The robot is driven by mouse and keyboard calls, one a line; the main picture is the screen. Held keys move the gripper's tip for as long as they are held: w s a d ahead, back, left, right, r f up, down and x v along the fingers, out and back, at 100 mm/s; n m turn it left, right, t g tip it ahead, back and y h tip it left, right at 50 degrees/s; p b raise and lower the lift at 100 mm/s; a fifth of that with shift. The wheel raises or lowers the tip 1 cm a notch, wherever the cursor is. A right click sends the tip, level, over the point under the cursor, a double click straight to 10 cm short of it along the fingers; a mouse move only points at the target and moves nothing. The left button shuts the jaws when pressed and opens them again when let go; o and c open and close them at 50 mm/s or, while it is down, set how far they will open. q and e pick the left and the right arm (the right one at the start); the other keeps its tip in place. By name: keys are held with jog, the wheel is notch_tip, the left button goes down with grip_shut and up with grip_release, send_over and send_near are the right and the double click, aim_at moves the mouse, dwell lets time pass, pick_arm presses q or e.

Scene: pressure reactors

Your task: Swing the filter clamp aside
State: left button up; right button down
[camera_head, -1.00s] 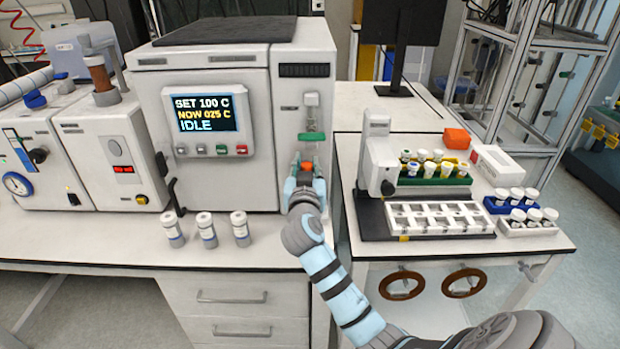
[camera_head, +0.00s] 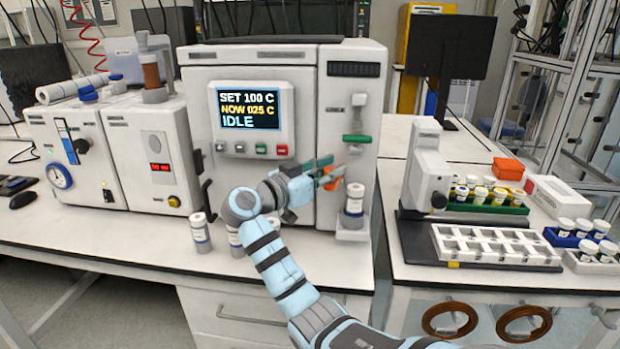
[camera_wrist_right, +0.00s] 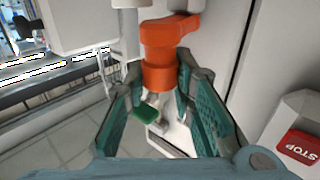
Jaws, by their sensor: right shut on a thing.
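The orange filter clamp (camera_head: 336,183) is on the narrow right column of the white reactor (camera_head: 346,90), below a green bar (camera_head: 357,138). In the right wrist view the clamp (camera_wrist_right: 168,52) sits at the far end of the jaws, between the teal fingers. My right gripper (camera_head: 328,172) reaches it from the left and is shut on it. The gripper partly covers the clamp in the head view. A white-capped bottle (camera_head: 354,198) stands upright on a small ledge below the clamp. My left gripper is not in view.
The reactor's display (camera_head: 248,108) reads IDLE, with buttons beneath. A red STOP button (camera_wrist_right: 299,147) is close on the right in the wrist view. Vials (camera_head: 200,234) stand on the bench front, some partly behind my arm. A vial rack (camera_head: 490,204) is on the right-hand table.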

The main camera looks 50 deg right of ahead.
dwell(0.4)
jog(key=c, duration=1.7)
grip_release()
jog(key=o, duration=0.4)
jog(key=shift+s+d, duration=0.1)
jog(key=shift+c, duration=0.2)
jog(key=shift+a, duration=0.2)
jog(key=w+a, duration=0.1)
jog(key=a, duration=1)
jog(key=shift+w+a, duration=0.2)
jog(key=shift+a, duration=0.15)
